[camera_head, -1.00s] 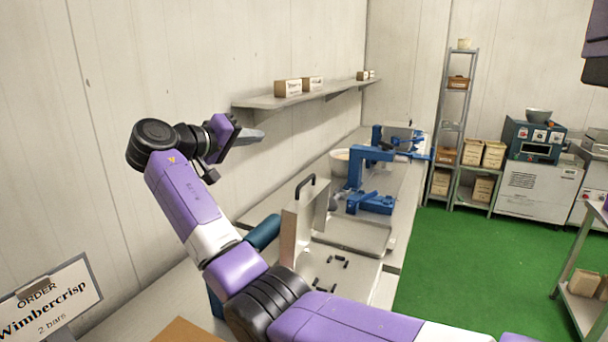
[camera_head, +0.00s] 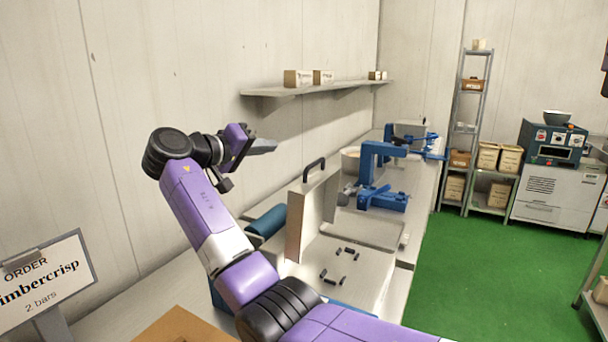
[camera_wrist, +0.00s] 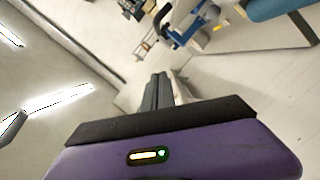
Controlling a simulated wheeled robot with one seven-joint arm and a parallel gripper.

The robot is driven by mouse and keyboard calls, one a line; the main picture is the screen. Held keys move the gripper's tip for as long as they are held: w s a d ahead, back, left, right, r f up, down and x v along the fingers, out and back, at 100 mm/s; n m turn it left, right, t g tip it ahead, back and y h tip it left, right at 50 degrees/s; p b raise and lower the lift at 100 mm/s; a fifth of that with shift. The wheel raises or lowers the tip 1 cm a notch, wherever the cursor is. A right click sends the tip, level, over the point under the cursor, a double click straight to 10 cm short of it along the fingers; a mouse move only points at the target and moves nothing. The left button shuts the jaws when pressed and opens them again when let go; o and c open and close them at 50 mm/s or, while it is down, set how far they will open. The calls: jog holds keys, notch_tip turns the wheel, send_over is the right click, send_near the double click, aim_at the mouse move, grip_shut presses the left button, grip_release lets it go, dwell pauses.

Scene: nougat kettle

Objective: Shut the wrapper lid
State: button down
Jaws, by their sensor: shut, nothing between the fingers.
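The wrapper lid (camera_head: 309,212) is a pale upright panel with a dark handle (camera_head: 314,166) on its top edge. It stands open at the back of the pale wrapper base (camera_head: 372,282), where several small dark pieces lie. My gripper (camera_head: 268,145) is raised to the left of the lid and higher than it, apart from it. Its fingers are shut and empty. In the wrist view the shut fingers (camera_wrist: 158,92) point away from the lid, which I cannot make out there.
A teal roll (camera_head: 267,221) lies left of the lid. Blue clamp-like equipment (camera_head: 384,197) and a bowl (camera_head: 351,158) stand beyond it on the bench. A wall shelf (camera_head: 315,88) with small boxes is above. An order sign (camera_head: 45,280) stands at lower left.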

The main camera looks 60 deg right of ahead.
jog(key=s+d+f+p, duration=0.3)
jog(key=s+d+f, duration=0.1)
jog(key=d, duration=0.6)
jog(key=shift+f+p, duration=0.3)
jog(key=shift+f, duration=0.35)
jog(key=shift+s, duration=0.15)
